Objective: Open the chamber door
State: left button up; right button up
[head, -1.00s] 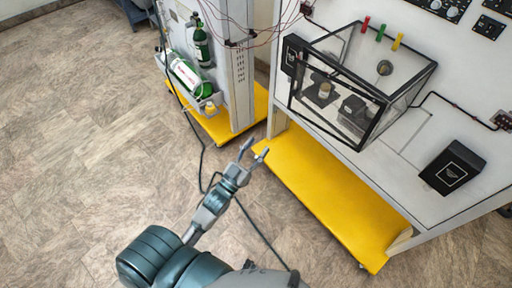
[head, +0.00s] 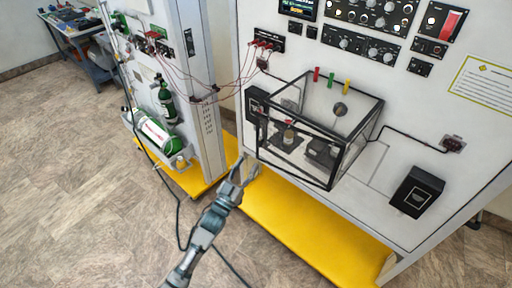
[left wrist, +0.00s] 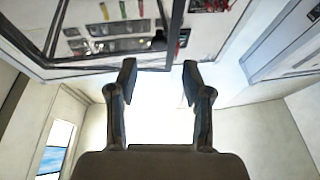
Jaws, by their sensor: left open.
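The clear chamber (head: 320,130) with a black frame is mounted on the white panel in the head view. Its front faces me and looks closed, though the door's exact edge is hard to tell. Small items stand inside it. My left gripper (head: 246,168) is open and empty, just below and left of the chamber's lower left corner. In the left wrist view my left gripper (left wrist: 158,85) shows two spread fingers with nothing between them. The chamber's dark frame (left wrist: 95,70) crosses the upper part of that view, beyond the fingertips. My right gripper is not in view.
A yellow base (head: 310,225) juts out below the panel. A black box (head: 417,192) is fixed right of the chamber. Open floor lies at left.

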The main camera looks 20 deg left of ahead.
aim_at(258, 146)
pick_arm(q)
jog(key=p+x, duration=0.1)
jog(key=x, duration=0.6)
jog(key=shift+r, duration=0.1)
grip_shut()
